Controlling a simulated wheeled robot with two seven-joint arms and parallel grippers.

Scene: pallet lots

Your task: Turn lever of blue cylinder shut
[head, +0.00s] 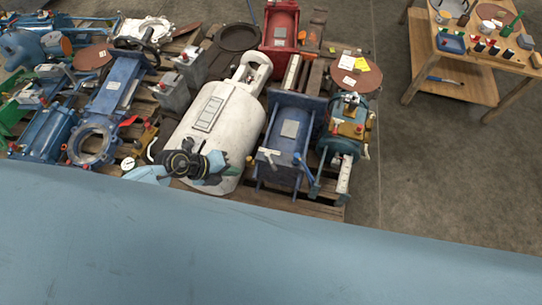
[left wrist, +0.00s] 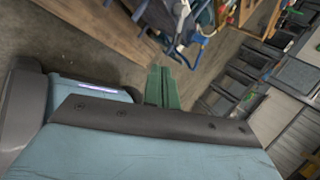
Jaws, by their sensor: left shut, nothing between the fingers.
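A blue cylinder (head: 288,135) with a square end plate lies on the pallet, right of the large white tank. A blue lever (head: 304,167) sticks out at its near end, slanting down to the right. My left gripper (left wrist: 163,88) shows in the left wrist view as green fingers held together, empty. Blue parts of the pallet load (left wrist: 205,35) show beyond the fingertips, apart from them. My right gripper is in neither view.
The white tank (head: 212,115) stands left of the cylinder, a teal machine (head: 343,135) close on its right. More blue valves (head: 115,85) crowd the pallet's left. A wooden table (head: 480,60) holds small items at the upper right. Bare floor (head: 430,160) lies right of the pallet.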

